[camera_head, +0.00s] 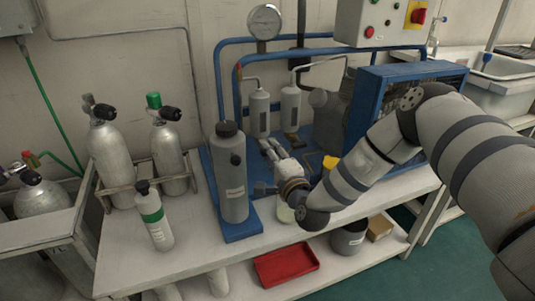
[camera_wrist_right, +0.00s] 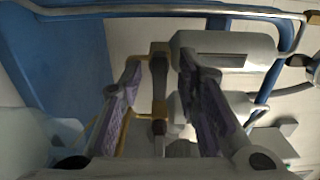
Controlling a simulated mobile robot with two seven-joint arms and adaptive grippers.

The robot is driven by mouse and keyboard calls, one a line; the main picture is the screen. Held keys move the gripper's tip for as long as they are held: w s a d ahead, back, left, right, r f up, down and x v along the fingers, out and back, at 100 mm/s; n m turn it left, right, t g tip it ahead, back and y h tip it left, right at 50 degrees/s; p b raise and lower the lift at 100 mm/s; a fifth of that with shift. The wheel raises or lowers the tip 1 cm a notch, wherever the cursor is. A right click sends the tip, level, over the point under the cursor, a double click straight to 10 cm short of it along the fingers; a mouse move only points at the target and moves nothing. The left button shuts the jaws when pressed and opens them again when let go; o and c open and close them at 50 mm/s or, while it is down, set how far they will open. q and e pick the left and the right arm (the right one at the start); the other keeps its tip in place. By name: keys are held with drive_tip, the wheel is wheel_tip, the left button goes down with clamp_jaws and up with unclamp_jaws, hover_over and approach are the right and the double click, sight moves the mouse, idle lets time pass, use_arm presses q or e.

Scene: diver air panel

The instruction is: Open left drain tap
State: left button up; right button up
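Two pale filter cylinders stand side by side on the blue compressor unit, the left one (camera_head: 259,112) and the right one (camera_head: 290,108). My right gripper (camera_head: 268,146) reaches in low, with its fingertips at the foot of the left cylinder. In the right wrist view, its two purple-padded fingers (camera_wrist_right: 160,95) are open, one on each side of a dark tap lever (camera_wrist_right: 159,78) with brass fittings. Gaps show between lever and pads. The left drain tap is mostly hidden by the fingers in the head view. My left gripper is not in view.
A tall grey cylinder (camera_head: 232,175) stands left of my right gripper. A blue caged unit (camera_head: 400,85) is behind my right arm. Blue pipes (camera_head: 220,85) and a gauge (camera_head: 264,22) rise behind. A green-banded bottle (camera_head: 154,218) stands at the bench's front left.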

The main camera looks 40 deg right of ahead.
drive_tip(key=shift+w+d, duration=0.1)
drive_tip(key=shift+w, duration=0.4)
clamp_jaws()
